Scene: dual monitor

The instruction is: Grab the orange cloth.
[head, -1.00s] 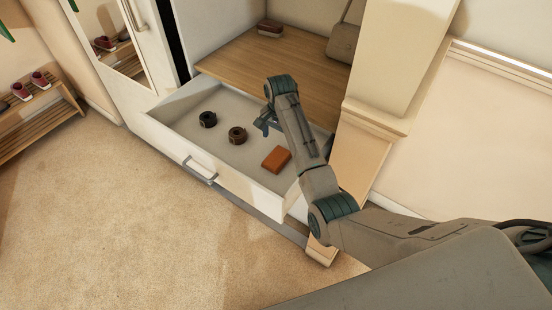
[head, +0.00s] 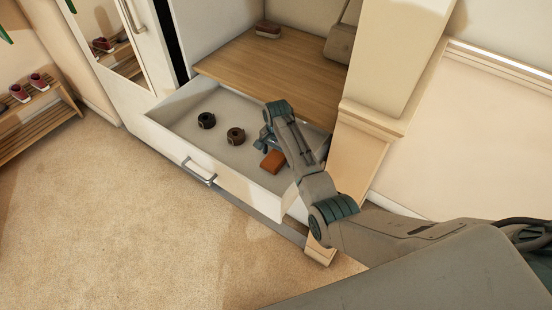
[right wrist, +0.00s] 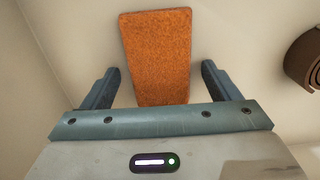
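The orange cloth (head: 272,162) is a folded rectangular block lying in the open white drawer, near its right end. In the right wrist view the cloth (right wrist: 157,55) extends between and beyond the fingers. My right gripper (head: 264,146) is over the drawer, right by the cloth, and hides part of it in the head view. In the right wrist view the right gripper (right wrist: 160,82) is open, with a finger on either side of the cloth's near end and a gap on both sides. My left gripper is not in view.
Two rolled belts, one black (head: 206,120) and one brown (head: 235,136), lie in the drawer (head: 195,152) left of the cloth. A wooden shelf (head: 275,70) above holds a dark red item (head: 268,30) and a bag (head: 341,44). A beige pillar (head: 395,70) stands right.

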